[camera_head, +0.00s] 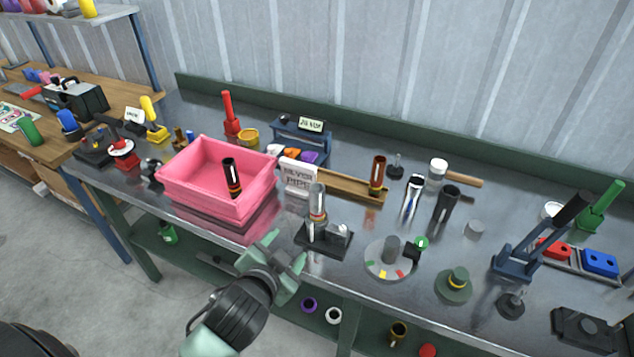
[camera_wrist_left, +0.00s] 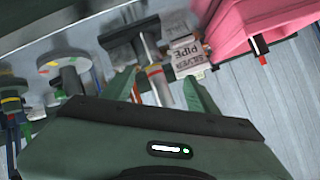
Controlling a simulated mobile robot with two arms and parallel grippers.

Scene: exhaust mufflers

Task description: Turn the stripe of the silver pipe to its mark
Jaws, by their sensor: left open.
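The silver pipe (camera_head: 317,203) stands upright on a dark base (camera_head: 325,241) near the table's front edge. It has a coloured band around it, and red and yellow show on it in the left wrist view (camera_wrist_left: 155,75). I cannot make out the lengthwise stripe or its mark. A "SILVER PIPE" sign (camera_head: 298,174) stands just behind it. My left gripper (camera_head: 283,252) is open and empty, in front of the pipe and left of its base. In the left wrist view the pipe appears between the fingers (camera_wrist_left: 158,88), beyond the tips. My right gripper is not in view.
A pink bin (camera_head: 265,192) with a dark pipe (camera_head: 231,178) is to the left. A round disc with coloured marks (camera_head: 372,262) is close on the right. Behind are a wooden tray (camera_head: 345,184) and other upright pipes. A blue lever tool (camera_head: 516,266) stands far right.

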